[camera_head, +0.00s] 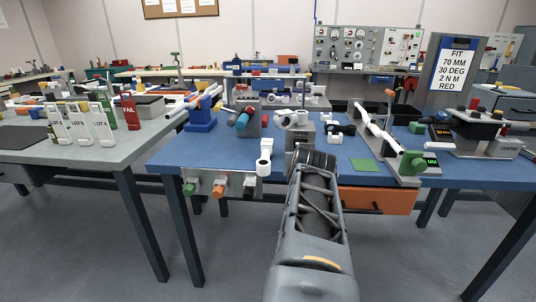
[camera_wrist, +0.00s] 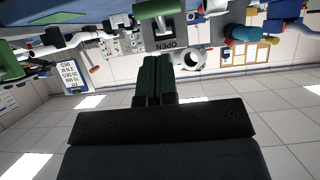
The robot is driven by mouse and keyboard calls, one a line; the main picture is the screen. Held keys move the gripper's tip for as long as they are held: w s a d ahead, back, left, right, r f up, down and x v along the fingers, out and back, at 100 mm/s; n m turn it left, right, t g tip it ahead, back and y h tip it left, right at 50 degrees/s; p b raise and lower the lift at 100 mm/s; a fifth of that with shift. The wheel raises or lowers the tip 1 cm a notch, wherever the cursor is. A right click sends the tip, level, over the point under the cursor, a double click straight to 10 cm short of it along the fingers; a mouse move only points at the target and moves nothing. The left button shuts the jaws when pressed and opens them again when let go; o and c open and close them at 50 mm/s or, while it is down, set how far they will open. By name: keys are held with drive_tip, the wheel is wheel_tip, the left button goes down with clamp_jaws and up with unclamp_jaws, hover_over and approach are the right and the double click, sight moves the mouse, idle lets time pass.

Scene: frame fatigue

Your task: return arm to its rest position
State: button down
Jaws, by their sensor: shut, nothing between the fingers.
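My arm (camera_head: 312,225) rises from the bottom of the head view and reaches forward over the front edge of the blue-topped table (camera_head: 245,150). Its far end is at the front middle of the table, where a grey upright block (camera_head: 299,135) shows just beyond it. My gripper is not clear in the head view. In the wrist view, which appears upside down, my gripper (camera_wrist: 153,82) shows with its dark fingers together and nothing between them. A grey part marked OPEN (camera_wrist: 165,45) and a green cylinder (camera_wrist: 155,8) appear beyond the fingertips.
White pipe fittings (camera_head: 293,119), a blue stand (camera_head: 201,117) and a long white tube in a fixture (camera_head: 378,130) stand on the table. An orange drawer (camera_head: 375,200) hangs under its front right. A grey table with LOT cards (camera_head: 80,125) is at left. The floor in front is clear.

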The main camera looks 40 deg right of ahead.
drive_tip(key=shift+r, duration=0.1)
drive_tip(key=w+a+r+n+g+y+p, duration=0.1)
drive_tip(key=w+a+r+n+y+p, duration=0.15)
drive_tip(key=a+p, duration=0.5)
drive_tip(key=w+a+r+n+y+p, duration=0.1)
drive_tip(key=w+a+r+y+p, duration=0.3)
drive_tip(key=p, duration=0.6)
drive_tip(key=s+a+r+n+g+y+p, duration=0.1)
drive_tip(key=s+a+r+n+p, duration=0.1)
drive_tip(key=a+p, duration=0.4)
drive_tip(key=s+a+r+n+g+y+p, duration=0.2)
drive_tip(key=a+p, duration=0.4)
drive_tip(key=a, duration=0.6)
drive_tip(key=r+n, duration=0.1)
drive_tip(key=n, duration=0.1)
drive_tip(key=shift+s+n, duration=0.3)
drive_tip(key=shift+n, duration=0.05)
drive_tip(key=shift+r, duration=0.1)
